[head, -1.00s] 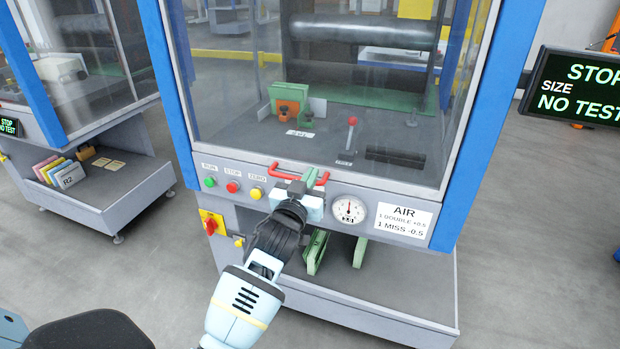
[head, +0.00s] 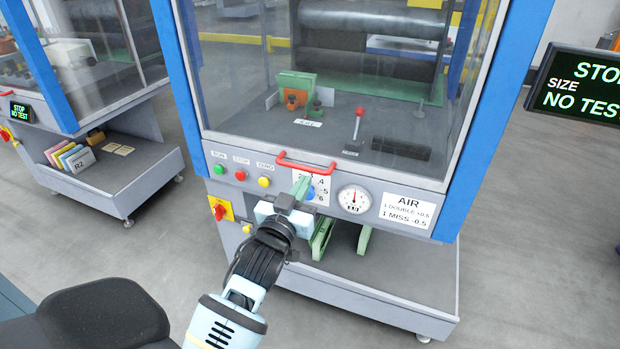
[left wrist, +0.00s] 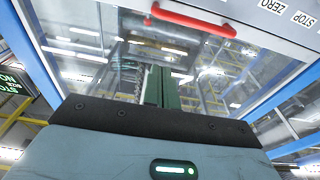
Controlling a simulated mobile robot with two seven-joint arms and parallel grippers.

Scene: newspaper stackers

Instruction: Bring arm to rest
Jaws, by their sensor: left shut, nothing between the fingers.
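My left gripper (head: 301,187) is in front of the machine's front panel in the head view, below the red handle (head: 306,164) of the clear front cover. Its green fingers are together with nothing between them. The fingers (left wrist: 160,86) also show in the left wrist view, pointing toward the cover, with the red handle (left wrist: 194,19) beyond. The gripper looks apart from the handle. It partly hides a dial plate with a blue knob on the panel. My right gripper is in neither view.
The stacker's panel has green, red and yellow buttons (head: 241,175), a gauge (head: 354,199) and a red-yellow switch (head: 221,208). Green brackets (head: 321,238) stand on its lower shelf. A second machine with a shelf of coloured cards (head: 70,158) is at left. A display (head: 580,88) is at right.

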